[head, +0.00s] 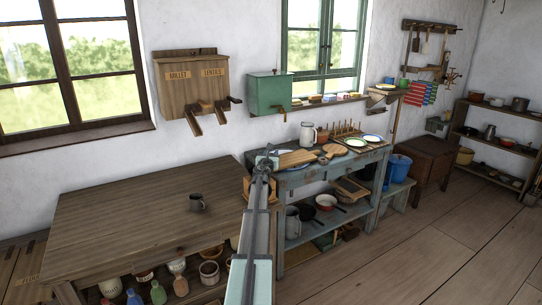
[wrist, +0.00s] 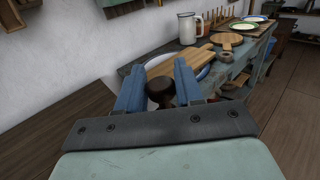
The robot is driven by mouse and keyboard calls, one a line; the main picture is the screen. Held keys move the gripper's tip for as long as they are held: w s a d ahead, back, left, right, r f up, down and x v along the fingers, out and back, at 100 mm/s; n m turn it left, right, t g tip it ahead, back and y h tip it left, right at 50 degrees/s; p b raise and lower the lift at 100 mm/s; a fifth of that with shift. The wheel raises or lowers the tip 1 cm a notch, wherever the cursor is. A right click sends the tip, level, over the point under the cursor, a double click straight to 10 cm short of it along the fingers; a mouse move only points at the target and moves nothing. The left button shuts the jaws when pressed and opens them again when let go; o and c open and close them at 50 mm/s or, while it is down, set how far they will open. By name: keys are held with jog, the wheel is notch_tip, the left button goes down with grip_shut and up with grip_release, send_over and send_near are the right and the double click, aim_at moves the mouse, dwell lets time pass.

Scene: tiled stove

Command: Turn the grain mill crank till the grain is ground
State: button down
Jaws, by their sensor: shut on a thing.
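My gripper (head: 267,162) reaches out to the right end of the brown wooden table. In the wrist view its blue fingers (wrist: 158,78) are closed around a dark brown round knob (wrist: 160,98), which looks like the crank's handle. In the head view a small part of an orange-brown wooden body (head: 247,188), probably the grain mill, shows left of my arm. My arm and gripper hide most of it, including the crank arm. No grain shows in either view.
The blue-grey bench (head: 300,178) beyond holds boards, plates and a white jug (head: 307,135). A wooden dispenser (head: 190,85) and a green box (head: 270,93) hang on the wall. The table's left part is clear.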

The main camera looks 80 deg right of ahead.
jog(key=a+m+g+y, duration=0.9)
jog(key=m+g+y, duration=0.8)
jog(key=m+g, duration=0.1)
jog(key=shift+s+g, duration=0.25)
jog(key=shift+g, duration=0.35)
jog(key=shift+a, duration=0.15)
jog(key=c, duration=0.9)
grip_release()
jog(key=shift+o, duration=0.2)
jog(key=shift+r, duration=0.1)
notch_tip(320, 180, up, 10)
